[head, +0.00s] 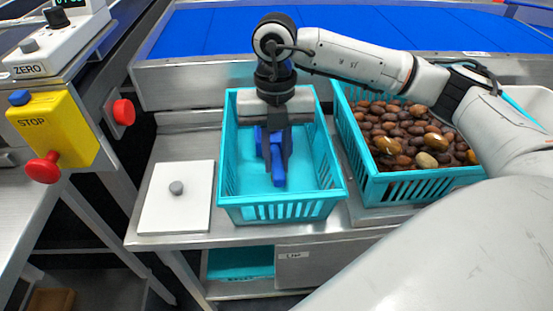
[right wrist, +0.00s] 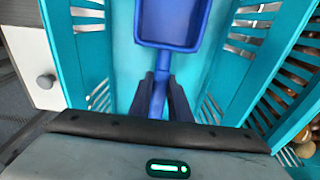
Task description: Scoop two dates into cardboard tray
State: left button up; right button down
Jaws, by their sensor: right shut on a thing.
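My right gripper (head: 274,155) reaches down into a teal crate (head: 285,211) and is shut on the handle of a blue scoop (head: 278,180). In the right wrist view the handle runs between the fingers (right wrist: 160,90), and the scoop's pan (right wrist: 172,22) lies beyond them. I see no dates in the pan part that shows, nor in this crate. Many brown dates (head: 400,128) fill a second teal crate (head: 410,187) to the right, with a few lighter ones among them. A brown object (head: 50,300) at the lower left may be cardboard; I cannot tell. My left gripper is not in view.
A white plate with a grey knob (head: 181,205) lies left of the scoop's crate. A yellow STOP box (head: 55,130) with a red button stands further left, below a ZERO unit (head: 60,45). A blue conveyor belt (head: 210,35) runs along the back.

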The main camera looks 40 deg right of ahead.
jog(key=shift+s+a+f+t+h+b, duration=0.3)
jog(key=shift+s+f+t+h+b, duration=0.25)
jog(key=shift+t+b, duration=0.45)
jog(key=shift+w+r, duration=0.1)
jog(key=shift+r, duration=0.1)
jog(key=shift+r, duration=0.1)
jog(key=shift+r+p, duration=0.15)
jog(key=shift+p, duration=0.15)
